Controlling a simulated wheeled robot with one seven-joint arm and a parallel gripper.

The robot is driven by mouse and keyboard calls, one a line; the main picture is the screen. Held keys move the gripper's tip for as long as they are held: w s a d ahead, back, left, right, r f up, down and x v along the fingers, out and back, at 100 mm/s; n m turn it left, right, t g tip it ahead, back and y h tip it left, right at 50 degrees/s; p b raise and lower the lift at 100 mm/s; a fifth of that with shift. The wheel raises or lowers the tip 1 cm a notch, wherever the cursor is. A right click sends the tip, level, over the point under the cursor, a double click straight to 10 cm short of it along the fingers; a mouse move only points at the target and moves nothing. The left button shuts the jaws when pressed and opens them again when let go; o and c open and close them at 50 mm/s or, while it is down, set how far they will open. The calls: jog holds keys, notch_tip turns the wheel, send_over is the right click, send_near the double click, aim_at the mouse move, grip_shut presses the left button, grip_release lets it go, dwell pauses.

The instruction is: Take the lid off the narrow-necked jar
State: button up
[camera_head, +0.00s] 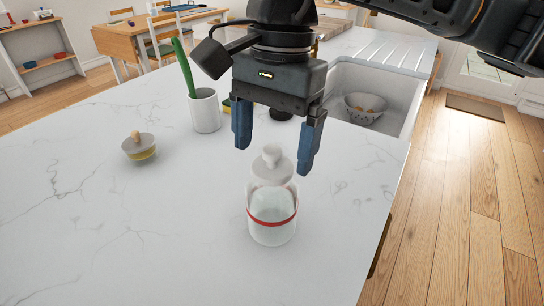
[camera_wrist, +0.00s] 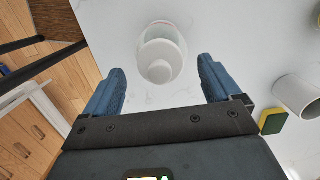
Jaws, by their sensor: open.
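A clear narrow-necked jar (camera_head: 271,214) with a red band stands upright on the white counter. Its pale lid (camera_head: 272,160) with a round knob sits on the neck. My gripper (camera_head: 273,156) is open, its two blue fingers pointing down above and behind the jar, apart from the lid as far as I can tell. In the wrist view the lid (camera_wrist: 159,62) lies beyond the fingertips, roughly midway between the open fingers (camera_wrist: 162,78), and hides part of the jar (camera_wrist: 161,31).
A sponge (camera_wrist: 272,121) lies near the cup. A sink (camera_head: 372,92) with a colander (camera_head: 366,107) is behind right. The counter's right edge is near the jar.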

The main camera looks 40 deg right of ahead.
jog(key=shift+a+f, duration=0.15)
jog(key=shift+f, duration=0.65)
jog(key=c, duration=1.1)
